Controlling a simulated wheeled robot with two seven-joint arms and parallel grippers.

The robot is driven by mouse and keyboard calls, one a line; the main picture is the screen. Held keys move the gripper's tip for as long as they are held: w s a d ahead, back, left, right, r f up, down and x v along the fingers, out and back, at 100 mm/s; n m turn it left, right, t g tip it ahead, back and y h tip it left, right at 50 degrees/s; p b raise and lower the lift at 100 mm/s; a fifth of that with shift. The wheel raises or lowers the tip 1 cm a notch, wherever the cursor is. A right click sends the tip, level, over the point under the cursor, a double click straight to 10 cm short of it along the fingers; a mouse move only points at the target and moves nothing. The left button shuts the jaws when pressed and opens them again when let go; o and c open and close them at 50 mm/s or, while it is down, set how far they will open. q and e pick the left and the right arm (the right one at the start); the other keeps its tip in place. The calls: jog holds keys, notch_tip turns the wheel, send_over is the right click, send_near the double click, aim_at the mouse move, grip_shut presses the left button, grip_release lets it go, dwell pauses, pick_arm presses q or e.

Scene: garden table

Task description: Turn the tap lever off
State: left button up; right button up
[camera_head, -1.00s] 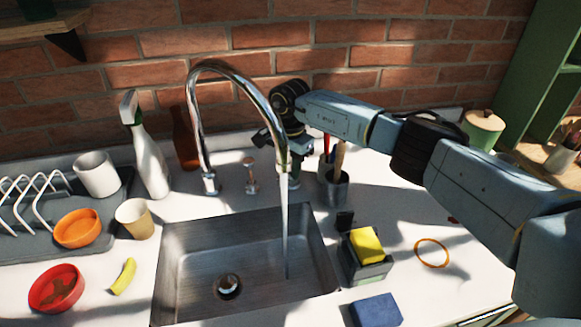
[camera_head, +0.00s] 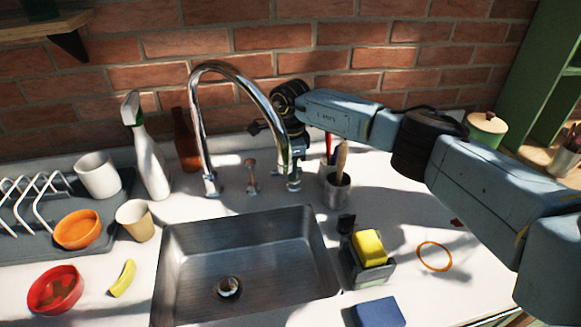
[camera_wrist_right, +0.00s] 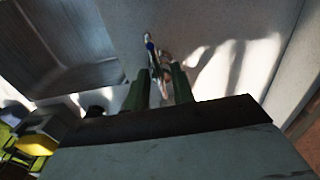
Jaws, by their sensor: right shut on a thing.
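The chrome tap (camera_head: 226,69) arches over the sink (camera_head: 245,255), and no water falls from its spout. A small chrome valve (camera_head: 293,183) stands on the counter right of the spout. My right gripper (camera_head: 296,158) is above it, partly hidden behind the spout. In the right wrist view its two fingers (camera_wrist_right: 160,88) are closed around the slim tap lever (camera_wrist_right: 152,52), which shows a blue mark. The grip itself is shadowed there. A second small fitting (camera_head: 250,178) stands between the tap's base and the valve. My left gripper is not in view.
A utensil cup (camera_head: 337,191) stands just right of the valve. A yellow sponge (camera_head: 368,246) sits in a caddy by the sink. A spray bottle (camera_head: 150,160) and brown bottle (camera_head: 186,142) stand left of the tap. The brick wall (camera_head: 270,50) is close behind my arm.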

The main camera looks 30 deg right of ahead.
dwell(0.4)
jog(key=o, duration=0.6)
jog(key=shift+r, duration=0.15)
notch_tip(320, 180, up, 13)
jog(key=shift+r, duration=0.1)
dwell(0.3)
